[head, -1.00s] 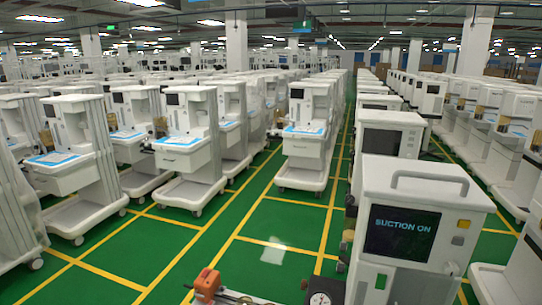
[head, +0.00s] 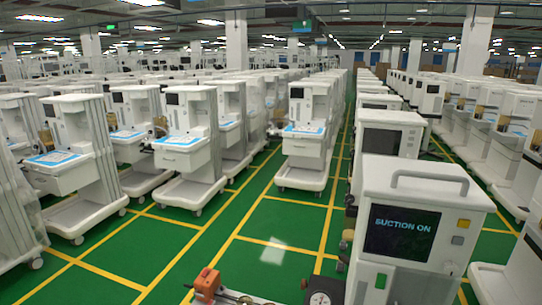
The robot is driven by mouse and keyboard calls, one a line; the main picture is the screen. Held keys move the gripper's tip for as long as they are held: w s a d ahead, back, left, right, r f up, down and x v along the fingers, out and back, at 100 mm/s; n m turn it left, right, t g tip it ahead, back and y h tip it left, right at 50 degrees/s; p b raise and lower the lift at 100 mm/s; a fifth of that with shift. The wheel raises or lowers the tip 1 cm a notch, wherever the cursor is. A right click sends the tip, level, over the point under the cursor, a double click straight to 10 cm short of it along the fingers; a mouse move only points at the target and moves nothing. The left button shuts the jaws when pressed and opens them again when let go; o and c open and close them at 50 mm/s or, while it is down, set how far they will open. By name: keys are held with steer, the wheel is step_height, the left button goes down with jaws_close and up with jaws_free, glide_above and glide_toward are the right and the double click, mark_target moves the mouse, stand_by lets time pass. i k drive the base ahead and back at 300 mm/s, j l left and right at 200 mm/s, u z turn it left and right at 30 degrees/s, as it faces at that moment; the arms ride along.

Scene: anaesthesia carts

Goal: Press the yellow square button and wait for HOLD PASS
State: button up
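The nearest white cart unit (head: 428,190) stands at the right, with a grey carry handle on top. Its dark screen (head: 402,232) reads "SUCTION ON". A small yellow square button (head: 463,224) sits on the front panel, right of the screen's upper part. A grey square button (head: 457,240) is just below it. Nothing covers or touches the yellow button. I do not see my gripper in this view.
An orange block (head: 207,282) with a dark rod shows at the bottom edge; I cannot tell what it belongs to. A round gauge (head: 320,299) is beside the near unit. Rows of white carts line both sides. The green floor (head: 272,220) between them is clear.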

mark_target(462, 222)
steer(key=k+l, duration=0.4)
steer(key=k+l+u, duration=0.15)
steer(key=k+l, duration=0.3)
steer(key=k, duration=0.15)
steer(key=l+u, duration=0.2)
steer(key=l, duration=1.3)
steer(key=i+l, duration=0.1)
steer(key=l, duration=0.15)
steer(key=i+l, duration=0.15)
steer(key=l, duration=0.15)
